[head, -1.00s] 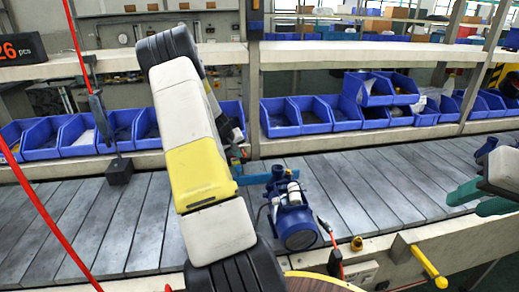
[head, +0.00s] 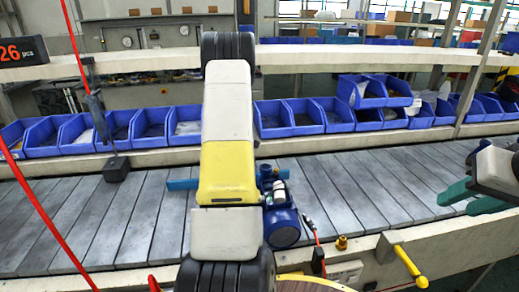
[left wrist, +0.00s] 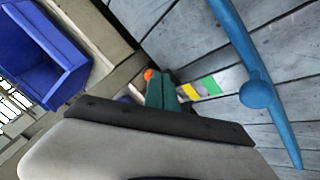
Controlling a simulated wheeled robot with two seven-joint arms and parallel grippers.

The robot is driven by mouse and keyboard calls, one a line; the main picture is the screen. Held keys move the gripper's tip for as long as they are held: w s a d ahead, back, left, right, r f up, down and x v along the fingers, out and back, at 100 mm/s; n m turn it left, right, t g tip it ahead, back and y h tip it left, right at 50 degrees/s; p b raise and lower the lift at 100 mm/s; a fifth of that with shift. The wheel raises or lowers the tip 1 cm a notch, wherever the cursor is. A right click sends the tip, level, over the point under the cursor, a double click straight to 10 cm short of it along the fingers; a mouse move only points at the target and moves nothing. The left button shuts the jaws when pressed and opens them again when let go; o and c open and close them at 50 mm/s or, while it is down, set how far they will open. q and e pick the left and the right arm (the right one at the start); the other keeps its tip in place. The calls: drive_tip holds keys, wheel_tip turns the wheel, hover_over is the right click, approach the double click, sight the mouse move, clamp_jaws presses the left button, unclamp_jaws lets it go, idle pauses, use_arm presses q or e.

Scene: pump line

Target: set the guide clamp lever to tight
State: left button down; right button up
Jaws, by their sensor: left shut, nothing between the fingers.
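In the left wrist view a small orange knob (left wrist: 149,74) shows just past my left gripper (left wrist: 163,88); it may be the guide clamp lever's end, but the lever itself is not clear. The gripper's teal fingers are shut and empty; I cannot tell if they touch the knob. A strip with white, yellow and green patches (left wrist: 198,88) lies beside the fingers. A blue bar (left wrist: 240,45) with a round boss crosses above the slats; its end shows left of my arm in the head view (head: 182,184). My right gripper (head: 472,198) looks open and empty at the right edge.
A blue pump (head: 281,222) stands on the slatted conveyor (head: 120,215), partly behind my left arm. Blue bins (head: 290,118) line the shelf behind. A yellow handle (head: 408,262) sticks out at the front rail. A red cord (head: 40,215) hangs at left.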

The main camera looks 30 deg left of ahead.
use_arm(q)
drive_tip(key=w+n, duration=0.1)
drive_tip(key=w+d+n+g+y, duration=0.1)
drive_tip(key=w+n, duration=0.1)
drive_tip(key=w+d+n+g+y, duration=0.1)
drive_tip(key=w+n, duration=0.1)
idle(0.8)
drive_tip(key=shift+a, duration=0.2)
drive_tip(key=shift+s+a, duration=0.15)
drive_tip(key=shift+a, duration=0.55)
drive_tip(key=shift+s+d, duration=0.1)
